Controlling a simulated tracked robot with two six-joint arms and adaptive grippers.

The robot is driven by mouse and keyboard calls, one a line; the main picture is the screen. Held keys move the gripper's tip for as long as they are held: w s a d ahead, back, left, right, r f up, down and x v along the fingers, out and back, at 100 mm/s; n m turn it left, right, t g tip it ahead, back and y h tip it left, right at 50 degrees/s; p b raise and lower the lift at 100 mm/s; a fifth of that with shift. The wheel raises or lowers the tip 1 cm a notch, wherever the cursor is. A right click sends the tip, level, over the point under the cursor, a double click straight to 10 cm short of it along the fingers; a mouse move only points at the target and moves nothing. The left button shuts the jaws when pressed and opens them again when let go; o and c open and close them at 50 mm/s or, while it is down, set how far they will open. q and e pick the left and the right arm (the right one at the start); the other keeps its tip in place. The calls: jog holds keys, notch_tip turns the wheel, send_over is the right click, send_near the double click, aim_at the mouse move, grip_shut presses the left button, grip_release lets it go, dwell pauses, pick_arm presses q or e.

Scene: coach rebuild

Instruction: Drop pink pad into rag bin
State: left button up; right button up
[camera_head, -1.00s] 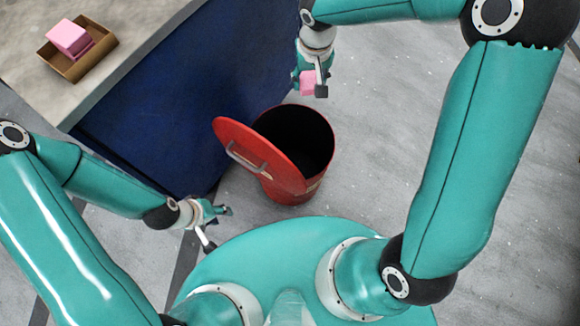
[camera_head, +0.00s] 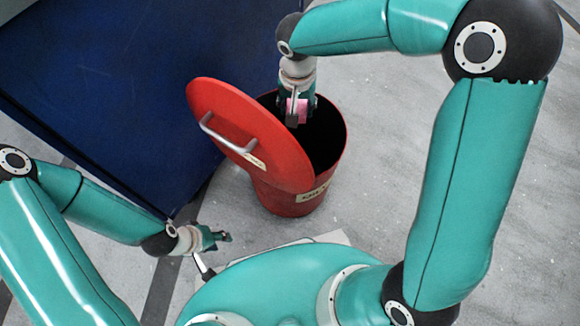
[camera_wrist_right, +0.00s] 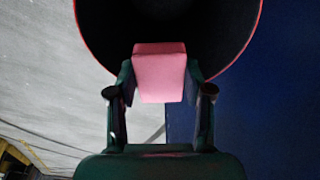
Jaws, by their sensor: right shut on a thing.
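The rag bin (camera_head: 325,165) is a red round bin with a dark inside, standing on the floor. Its red lid (camera_head: 250,135) is tilted open to the left, with a grey handle. My right gripper (camera_head: 295,112) is shut on a pink pad (camera_head: 301,107) in front of the bin's dark opening. In the right wrist view, the pink pad (camera_wrist_right: 160,72) sits between the two fingers, with the bin's opening (camera_wrist_right: 165,20) beyond it. My left gripper (camera_head: 215,254) is low at the left, apart from the bin; its fingers look spread and nothing shows between them.
A dark blue cabinet side (camera_head: 110,75) stands left of and behind the bin, close to the lid. Grey speckled floor (camera_head: 420,70) is free to the right.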

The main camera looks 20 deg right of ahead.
jog(key=shift+f+b, duration=1.85)
jog(key=shift+f, duration=0.9)
jog(key=o, duration=1.2)
jog(key=shift+r, duration=0.15)
jog(key=r, duration=0.4)
jog(key=s+r, duration=0.1)
jog(key=r, duration=0.6)
jog(key=shift+s+a+r, duration=0.2)
jog(key=shift+r, duration=0.1)
